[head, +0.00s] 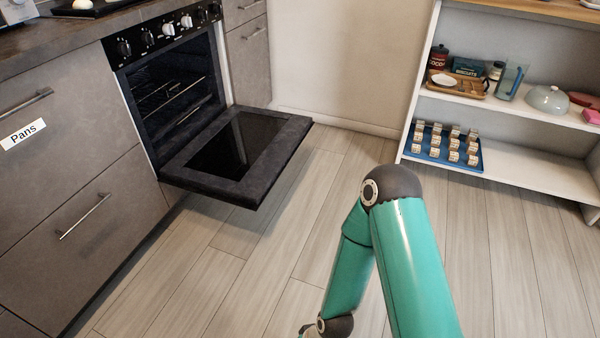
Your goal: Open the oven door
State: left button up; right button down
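The oven door (205,178) is swung down and lies about level, out from the oven's front. It is dark grey with a black glass pane (236,146). The oven cavity (172,95) stands open behind it, with wire racks inside. Black and white knobs sit on the control panel (165,32) above. My green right arm comes in from the bottom right and bends down, apart from the door; its gripper is out of view. My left arm and gripper do not show.
Grey drawers (85,215) stand left of the oven, one labelled "Pans". A white shelf unit (545,168) at the right holds kitchen items and a blue tray (434,157) with several small blocks. The wooden floor (255,270) in front of the door is clear.

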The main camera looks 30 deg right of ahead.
aim_at(250, 146)
jog(key=u, duration=1.5)
jog(key=i, duration=0.1)
jog(key=z, duration=3.05)
jog(key=i, duration=0.85)
jog(key=z, duration=0.35)
jog(key=i, duration=0.6)
jog(key=u, duration=2)
jog(key=i, duration=0.5)
